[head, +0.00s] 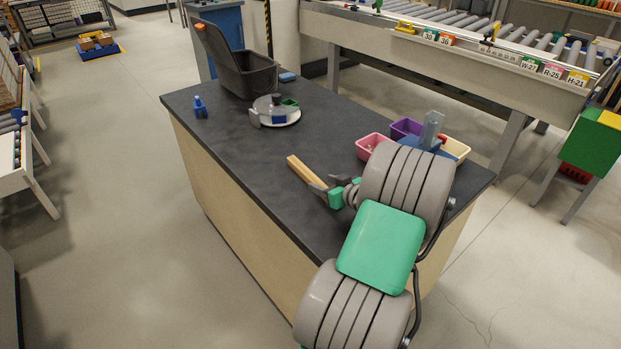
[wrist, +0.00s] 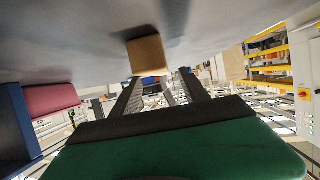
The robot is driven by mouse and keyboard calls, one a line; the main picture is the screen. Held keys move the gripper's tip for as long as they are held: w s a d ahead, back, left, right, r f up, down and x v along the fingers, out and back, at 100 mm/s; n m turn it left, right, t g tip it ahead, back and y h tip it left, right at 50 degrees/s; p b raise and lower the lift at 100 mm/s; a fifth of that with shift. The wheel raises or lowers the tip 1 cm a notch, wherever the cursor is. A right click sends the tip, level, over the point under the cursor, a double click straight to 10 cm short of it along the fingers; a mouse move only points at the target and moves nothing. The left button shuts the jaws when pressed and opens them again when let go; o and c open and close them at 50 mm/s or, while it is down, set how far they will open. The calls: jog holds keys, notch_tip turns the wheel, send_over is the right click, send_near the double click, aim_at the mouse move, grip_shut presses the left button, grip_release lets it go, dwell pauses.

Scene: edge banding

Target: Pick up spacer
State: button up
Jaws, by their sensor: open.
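A pale wooden bar (head: 305,172), which I take to be the spacer, lies on the dark tabletop near the table's left front edge. In the wrist view the spacer (wrist: 147,54) shows end-on, against the grey table surface at the top. My gripper (head: 328,184) is low over the table at the bar's near end. In the wrist view my gripper (wrist: 160,85) has its two dark fingers apart, with nothing held between them. The bar lies ahead of the fingers; whether they touch it I cannot tell.
Pink (head: 371,146) and purple (head: 405,128) trays stand right of my gripper, near a blue fixture (head: 425,145). The table's middle is clear.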

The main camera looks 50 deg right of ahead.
aim_at(316, 180)
jog(key=x, duration=0.4)
jog(key=shift+w+p, duration=0.2)
jog(key=shift+p, duration=0.1)
jog(key=shift+c, duration=0.4)
grip_shut()
